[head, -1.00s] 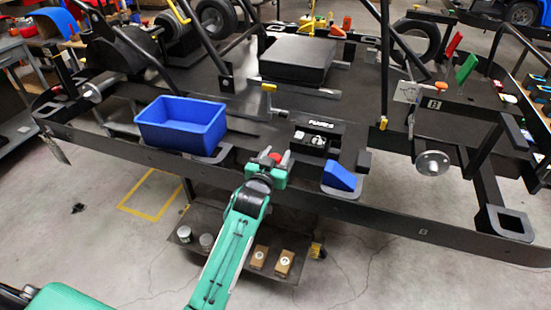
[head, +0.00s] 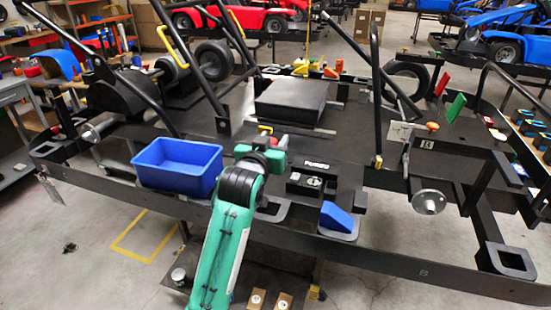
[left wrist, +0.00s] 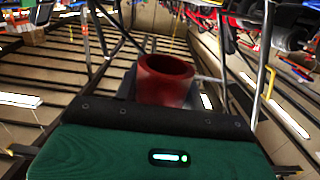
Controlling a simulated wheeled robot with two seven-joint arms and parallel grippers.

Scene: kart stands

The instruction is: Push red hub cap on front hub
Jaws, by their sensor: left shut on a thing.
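My left gripper (head: 264,138) reaches over the near rail of the kart frame, above its middle. It is shut on the red hub cap, which shows as a round, hollow red cup (left wrist: 166,80) in the left wrist view. In the head view the gripper mostly hides the cap. A silver round hub (head: 429,202) sticks out at the near right of the frame, well to the right of the gripper, with nothing on it. Another silver hub (head: 100,127) shows at the far left. No label shows which is the front one. My right gripper is out of view.
A blue bin (head: 177,168) stands just left of my left arm. A black fuse box (head: 313,181) and a blue wedge (head: 337,217) sit to its right. Black upright tubes rise from the frame (head: 400,245). The air before the right hub looks clear.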

